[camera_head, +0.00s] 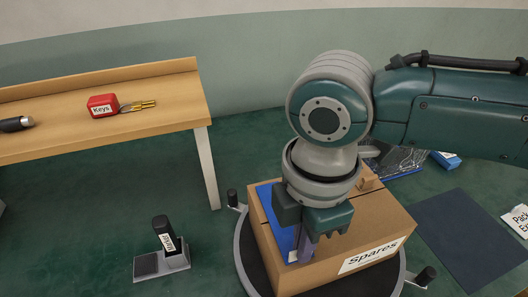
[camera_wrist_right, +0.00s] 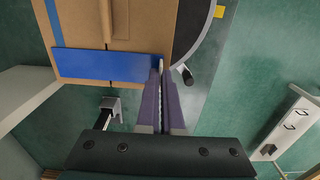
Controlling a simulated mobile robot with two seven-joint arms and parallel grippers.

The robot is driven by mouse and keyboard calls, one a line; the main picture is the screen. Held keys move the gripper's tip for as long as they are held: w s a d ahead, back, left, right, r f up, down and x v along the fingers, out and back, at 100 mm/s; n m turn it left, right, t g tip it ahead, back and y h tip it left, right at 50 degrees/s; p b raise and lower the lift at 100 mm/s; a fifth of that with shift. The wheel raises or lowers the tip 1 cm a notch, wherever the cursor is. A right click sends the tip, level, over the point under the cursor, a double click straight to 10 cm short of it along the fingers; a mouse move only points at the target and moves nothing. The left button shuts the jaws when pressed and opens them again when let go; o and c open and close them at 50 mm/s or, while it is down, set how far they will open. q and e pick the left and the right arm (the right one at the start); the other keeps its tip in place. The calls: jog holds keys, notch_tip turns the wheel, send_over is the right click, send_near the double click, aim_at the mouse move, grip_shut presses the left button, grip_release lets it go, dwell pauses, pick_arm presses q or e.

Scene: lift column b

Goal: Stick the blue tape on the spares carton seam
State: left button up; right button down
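The brown spares carton (camera_head: 337,248) stands on a round dark platform, its "Spares" label facing front right. It also shows at the top of the wrist view (camera_wrist_right: 140,32). The blue tape (camera_head: 272,207) is a wide strip along the carton's left edge; in the wrist view it (camera_wrist_right: 105,65) lies across the line of the seam (camera_wrist_right: 107,22). I cannot tell if it touches the top. My right gripper (camera_head: 303,245) points down at the strip's near end. Its purple fingers (camera_wrist_right: 161,75) are close together on that end. Most of the seam is hidden in the head view. My left gripper is not in view.
The platform (camera_head: 252,277) has a grey rim with black knobs. A black-handled holder (camera_head: 162,262) stands on the floor to its left. A wooden table (camera_head: 150,89) at the back left bears a red keys box (camera_head: 103,106). A dark mat (camera_head: 462,235) lies right.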

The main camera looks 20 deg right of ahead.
dwell(0.4)
jog(key=c, duration=1)
grip_release()
jog(key=shift+r, duration=0.1)
notch_tip(320, 180, up, 10)
jog(key=p, duration=0.1)
